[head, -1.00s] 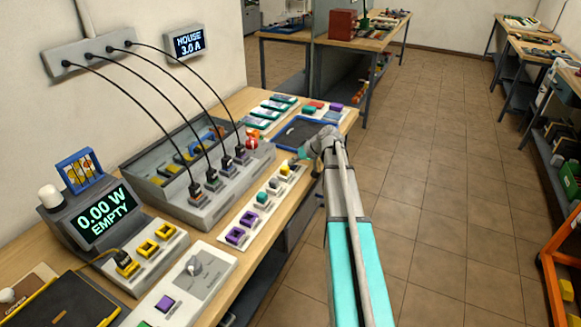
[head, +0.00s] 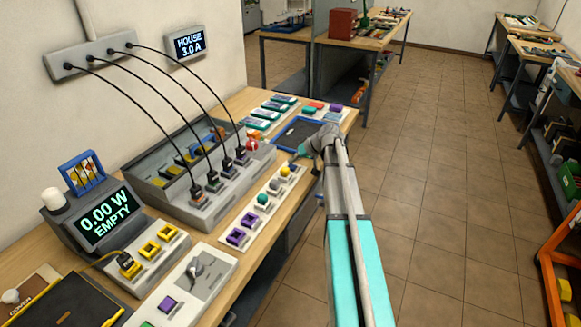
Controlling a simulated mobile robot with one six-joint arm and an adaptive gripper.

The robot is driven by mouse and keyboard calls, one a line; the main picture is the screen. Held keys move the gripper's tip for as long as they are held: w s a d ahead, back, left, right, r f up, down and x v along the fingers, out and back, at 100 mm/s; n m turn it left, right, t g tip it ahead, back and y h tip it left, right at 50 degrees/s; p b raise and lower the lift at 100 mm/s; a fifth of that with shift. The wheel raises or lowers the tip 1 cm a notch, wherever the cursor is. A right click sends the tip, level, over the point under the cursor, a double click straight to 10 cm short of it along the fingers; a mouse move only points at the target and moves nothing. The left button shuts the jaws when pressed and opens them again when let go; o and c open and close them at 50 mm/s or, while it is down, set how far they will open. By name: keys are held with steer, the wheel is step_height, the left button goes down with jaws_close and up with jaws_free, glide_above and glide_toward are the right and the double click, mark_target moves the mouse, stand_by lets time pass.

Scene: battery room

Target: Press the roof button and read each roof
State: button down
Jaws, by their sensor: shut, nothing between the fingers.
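My gripper (head: 301,153) is at the end of my arm, over the right edge of the bench, by the dark blue tray; its fingers are small and partly hidden by the wrist. It holds nothing visible. Left of and below it, a white strip (head: 250,218) carries a yellow piece (head: 285,170), a green rounded piece (head: 263,198) and purple square pieces (head: 238,237). My gripper appears apart from these. A white panel (head: 205,285) at the front has a grey knob and a purple button (head: 168,304). I cannot tell which is the roof button.
Black cables run from the wall strip (head: 90,58) to a grey charger box (head: 213,205). The blue tray (head: 282,138) lies behind.

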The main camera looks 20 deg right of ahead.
mark_target(293, 167)
step_height(293, 167, up, 5)
steer(key=p, duration=0.5)
stand_by(0.3)
stand_by(0.9)
